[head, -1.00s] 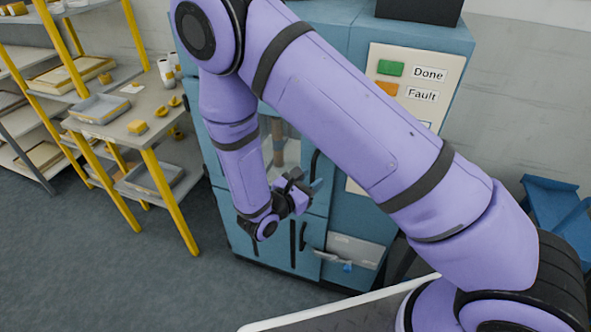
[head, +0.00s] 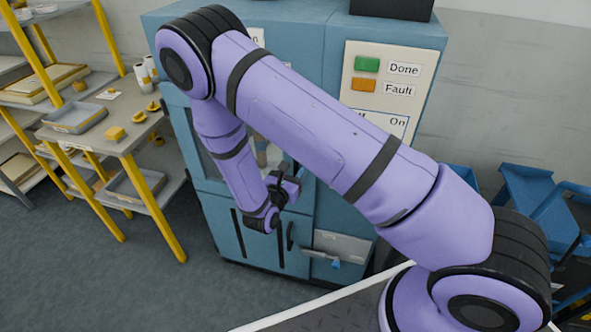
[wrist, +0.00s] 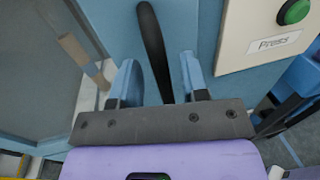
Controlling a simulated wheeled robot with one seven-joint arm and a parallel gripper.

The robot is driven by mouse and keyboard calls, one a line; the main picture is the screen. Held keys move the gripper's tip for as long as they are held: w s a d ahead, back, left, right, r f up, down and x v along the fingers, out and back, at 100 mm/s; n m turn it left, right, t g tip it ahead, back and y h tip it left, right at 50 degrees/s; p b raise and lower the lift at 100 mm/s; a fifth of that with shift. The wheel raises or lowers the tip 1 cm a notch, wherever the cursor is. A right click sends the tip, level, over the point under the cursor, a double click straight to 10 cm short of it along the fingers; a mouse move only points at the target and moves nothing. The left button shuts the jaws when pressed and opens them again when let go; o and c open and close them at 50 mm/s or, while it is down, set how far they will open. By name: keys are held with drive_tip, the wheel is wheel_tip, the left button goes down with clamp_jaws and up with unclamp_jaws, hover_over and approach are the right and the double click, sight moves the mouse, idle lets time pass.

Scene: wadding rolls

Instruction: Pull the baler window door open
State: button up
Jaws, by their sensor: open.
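The baler (head: 345,60) is a tall blue cabinet. Its window door (wrist: 100,30) has a blue frame around a glass pane (wrist: 45,50) and looks closed. The door's black upright handle (wrist: 155,50) shows between my two blue fingers in the wrist view. My gripper (wrist: 160,82) is open, with one finger on each side of the handle's lower end, and I see no grip on it. In the head view my gripper (head: 288,188) is in front of the cabinet, and my arm hides much of the door.
A control panel (head: 352,65) with green and orange lights is right of the door. In the wrist view a green button (wrist: 293,11) is close on the right. Shelving with yellow posts (head: 165,205) stands left; blue bins (head: 530,190) are right. Grey floor is clear at front left.

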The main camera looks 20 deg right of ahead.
drive_tip(key=shift+w+d, duration=0.45)
drive_tip(key=shift+d, duration=0.1)
clamp_jaws()
drive_tip(key=shift+a, duration=0.1)
